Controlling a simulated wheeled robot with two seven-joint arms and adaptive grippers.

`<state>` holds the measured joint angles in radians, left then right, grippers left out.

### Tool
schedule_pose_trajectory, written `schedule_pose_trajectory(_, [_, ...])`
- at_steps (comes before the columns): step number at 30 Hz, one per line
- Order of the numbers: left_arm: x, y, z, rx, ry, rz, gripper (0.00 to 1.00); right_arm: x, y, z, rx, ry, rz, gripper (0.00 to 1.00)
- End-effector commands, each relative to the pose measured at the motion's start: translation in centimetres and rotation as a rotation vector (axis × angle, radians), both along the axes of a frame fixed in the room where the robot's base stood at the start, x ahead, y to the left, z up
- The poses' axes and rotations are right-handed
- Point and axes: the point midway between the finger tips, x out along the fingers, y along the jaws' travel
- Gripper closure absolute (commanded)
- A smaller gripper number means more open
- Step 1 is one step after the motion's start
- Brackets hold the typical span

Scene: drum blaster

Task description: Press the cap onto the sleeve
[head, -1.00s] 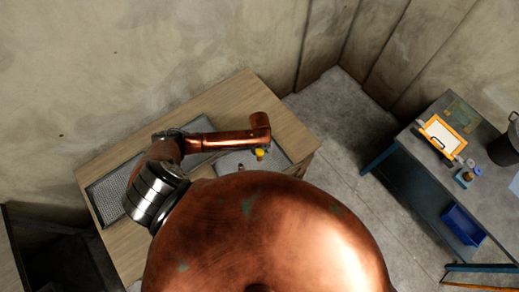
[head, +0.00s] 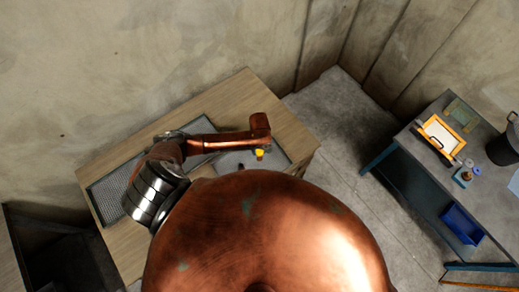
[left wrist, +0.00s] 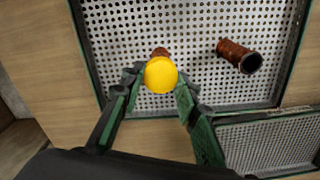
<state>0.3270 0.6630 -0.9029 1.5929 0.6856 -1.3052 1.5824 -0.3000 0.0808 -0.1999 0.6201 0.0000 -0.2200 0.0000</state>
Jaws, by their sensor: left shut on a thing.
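The yellow cap (left wrist: 161,75) sits between the green fingertips of my left gripper (left wrist: 157,85) in the left wrist view, and the gripper is shut on it. It also shows as a small yellow spot in the head view (head: 259,154), just below the end of my copper arm. A copper-brown piece (left wrist: 160,52) shows just beyond the cap; whether it touches the cap I cannot tell. A copper-brown sleeve-like tube (left wrist: 238,56) lies on its side on the perforated tray, right of the gripper. My right gripper is not in view.
The perforated tray (left wrist: 120,20) has a dark green rim and lies on a wooden table (head: 235,92). A second mesh tray (left wrist: 265,145) adjoins it. A grey bench (head: 480,150) with an orange-framed board (head: 440,133) and small items stands at the right, across open floor.

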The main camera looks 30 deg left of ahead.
Motion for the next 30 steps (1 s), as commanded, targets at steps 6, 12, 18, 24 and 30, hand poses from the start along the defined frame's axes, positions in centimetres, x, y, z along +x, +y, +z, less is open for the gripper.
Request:
schedule_pose_trajectory(6, [-0.03, -0.01, -0.28, -0.001, 0.001, 0.0, 0.83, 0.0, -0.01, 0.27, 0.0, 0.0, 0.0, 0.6])
schedule_pose_trajectory(12, [-0.03, 0.0, -0.31, 0.0, 0.0, 0.0, 0.83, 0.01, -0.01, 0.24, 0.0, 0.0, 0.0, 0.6])
schedule_pose_trajectory(18, [-0.03, 0.01, -0.3, 0.0, 0.0, 0.0, 0.63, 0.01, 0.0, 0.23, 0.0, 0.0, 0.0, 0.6])
schedule_pose_trajectory(24, [-0.04, 0.02, -0.3, 0.0, 0.0, 0.0, 0.51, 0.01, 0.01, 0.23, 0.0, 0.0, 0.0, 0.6])
schedule_pose_trajectory(30, [-0.03, 0.03, -0.3, 0.001, 0.001, 0.0, 0.49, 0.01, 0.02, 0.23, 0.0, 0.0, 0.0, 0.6])
